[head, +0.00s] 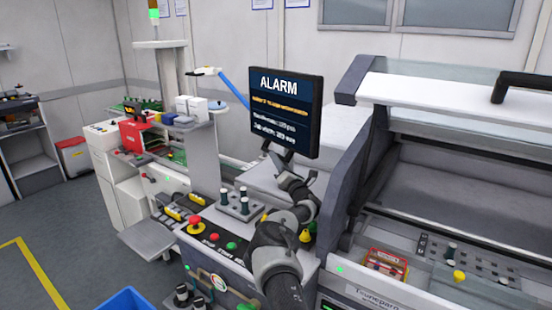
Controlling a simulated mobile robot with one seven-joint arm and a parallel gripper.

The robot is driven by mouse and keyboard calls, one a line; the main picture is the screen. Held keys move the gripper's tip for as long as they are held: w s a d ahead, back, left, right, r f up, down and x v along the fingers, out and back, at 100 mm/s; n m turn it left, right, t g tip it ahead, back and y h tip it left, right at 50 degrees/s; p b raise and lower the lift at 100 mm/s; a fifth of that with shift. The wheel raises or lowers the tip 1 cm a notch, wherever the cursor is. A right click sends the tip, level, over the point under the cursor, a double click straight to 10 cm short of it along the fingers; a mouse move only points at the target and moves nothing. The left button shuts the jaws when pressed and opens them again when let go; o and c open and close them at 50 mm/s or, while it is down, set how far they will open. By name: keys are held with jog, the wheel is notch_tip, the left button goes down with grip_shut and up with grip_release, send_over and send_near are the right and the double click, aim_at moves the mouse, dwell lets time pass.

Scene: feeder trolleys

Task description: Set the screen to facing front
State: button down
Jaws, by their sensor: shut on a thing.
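The screen (287,105) is a dark, flat monitor that reads ALARM, with orange and white lines of text below. It stands above the machine's control panel, and its lit face is turned toward me and slightly left. My gripper (281,153) is at the screen's lower edge, shut on it there. My arm reaches up to it from the bottom of the head view. The fingers are small and dark, so the exact grip is hard to make out. The screen's mount is hidden.
The control panel below has a red emergency button (195,223) and several dark knobs. A machine with a raised clear cover (455,90) stands close on the right. A blue bin (127,301) is at the bottom left. Open floor (70,225) lies at the left.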

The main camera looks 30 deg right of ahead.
jog(key=c, duration=1.6)
grip_release()
jog(key=shift+o, duration=0.2)
